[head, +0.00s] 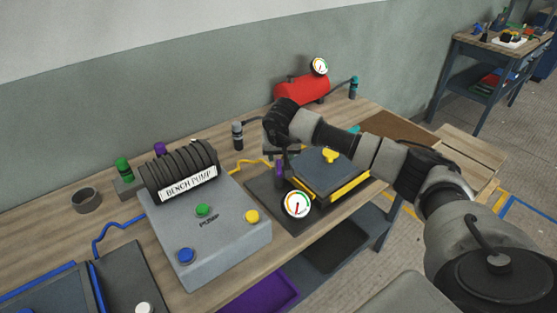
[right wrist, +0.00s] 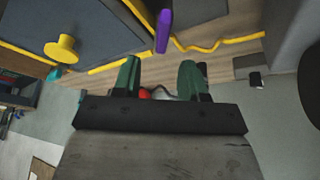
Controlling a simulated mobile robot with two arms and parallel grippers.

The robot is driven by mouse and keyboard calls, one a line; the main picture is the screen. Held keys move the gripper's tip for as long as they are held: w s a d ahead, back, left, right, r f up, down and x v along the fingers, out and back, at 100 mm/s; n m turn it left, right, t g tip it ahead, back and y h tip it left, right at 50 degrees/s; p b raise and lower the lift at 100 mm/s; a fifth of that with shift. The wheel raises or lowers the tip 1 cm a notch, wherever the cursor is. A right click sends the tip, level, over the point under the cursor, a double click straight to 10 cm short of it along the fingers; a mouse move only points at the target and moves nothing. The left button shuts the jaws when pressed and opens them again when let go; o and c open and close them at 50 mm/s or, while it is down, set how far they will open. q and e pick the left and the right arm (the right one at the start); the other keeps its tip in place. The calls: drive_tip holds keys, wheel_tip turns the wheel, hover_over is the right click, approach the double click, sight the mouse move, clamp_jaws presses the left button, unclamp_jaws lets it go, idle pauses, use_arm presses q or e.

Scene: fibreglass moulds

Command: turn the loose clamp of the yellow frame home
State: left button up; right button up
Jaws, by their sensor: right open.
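The yellow frame (head: 349,187) lies on the bench with a dark panel in it. A yellow knob (head: 330,155) sits on the panel; it also shows in the right wrist view (right wrist: 62,48). A purple upright handle (head: 279,169) stands by the frame's left side, and shows in the right wrist view (right wrist: 163,30) ahead of the gap between my fingers. I cannot tell which part is the loose clamp. My right gripper (right wrist: 160,70) is open and empty, apart from the handle. In the head view it is just above the handle, its fingers partly hidden. My left gripper is not in view.
A round gauge (head: 298,204) stands in front of the frame. The grey bench pump (head: 220,245) with coloured buttons is to the left. A red tank (head: 302,89) stands behind. A yellow hose (head: 250,162) runs between pump and frame.

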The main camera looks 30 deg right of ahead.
sight(279, 164)
drive_tip(key=x, duration=0.3)
drive_tip(key=shift+w+f, duration=0.25)
drive_tip(key=shift+f, duration=0.1)
drive_tip(key=x, duration=0.3)
drive_tip(key=shift+p, duration=0.4)
drive_tip(key=shift+c, duration=0.3)
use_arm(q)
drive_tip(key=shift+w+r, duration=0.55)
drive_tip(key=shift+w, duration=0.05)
use_arm(e)
clamp_jaws()
